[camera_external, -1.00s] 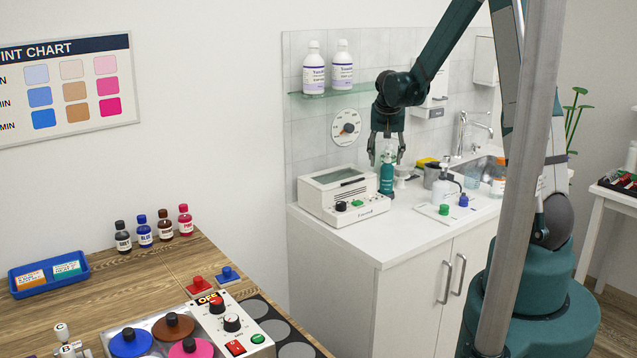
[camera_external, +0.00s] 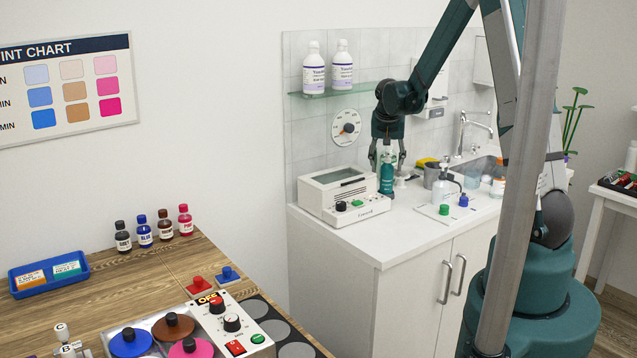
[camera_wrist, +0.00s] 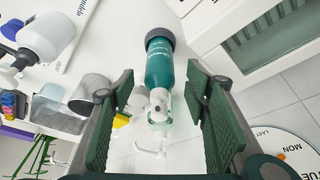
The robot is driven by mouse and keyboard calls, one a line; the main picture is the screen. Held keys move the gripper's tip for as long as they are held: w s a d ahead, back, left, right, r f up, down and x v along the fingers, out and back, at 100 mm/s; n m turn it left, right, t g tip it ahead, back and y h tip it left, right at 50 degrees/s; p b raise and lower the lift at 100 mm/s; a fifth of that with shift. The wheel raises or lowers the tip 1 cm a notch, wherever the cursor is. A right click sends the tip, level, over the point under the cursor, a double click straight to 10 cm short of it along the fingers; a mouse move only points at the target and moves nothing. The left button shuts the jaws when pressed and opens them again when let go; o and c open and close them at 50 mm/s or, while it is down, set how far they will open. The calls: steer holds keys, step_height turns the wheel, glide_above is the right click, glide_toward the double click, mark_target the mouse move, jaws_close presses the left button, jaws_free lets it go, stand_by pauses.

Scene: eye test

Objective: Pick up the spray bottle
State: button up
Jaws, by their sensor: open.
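The spray bottle (camera_external: 386,178) is teal with a pale top and stands upright on the white counter, just right of the white machine. In the wrist view the spray bottle (camera_wrist: 160,68) shows its teal body with pale lettering, a grey end and a pale green and white spray head. My gripper (camera_external: 387,170) is open and points down over it, with fingers on either side of its upper part. In the wrist view my gripper's green pads (camera_wrist: 158,125) stand wide apart, with the spray head between them and a gap on each side.
The white machine (camera_external: 343,197) stands close on the left. A white pump bottle (camera_external: 446,188), a grey cup (camera_external: 432,174) and green and blue capped items (camera_external: 444,209) are to the right. A glass shelf (camera_external: 335,94) with two white bottles is above left. The counter's front is clear.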

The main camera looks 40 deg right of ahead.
mark_target(388, 151)
steer(key=shift+w+d+f, duration=0.1)
steer(key=shift+f, duration=0.35)
steer(key=shift+f, duration=0.15)
steer(key=shift+x, duration=2.45)
steer(key=c, duration=1.1)
steer(key=shift+r, duration=5)
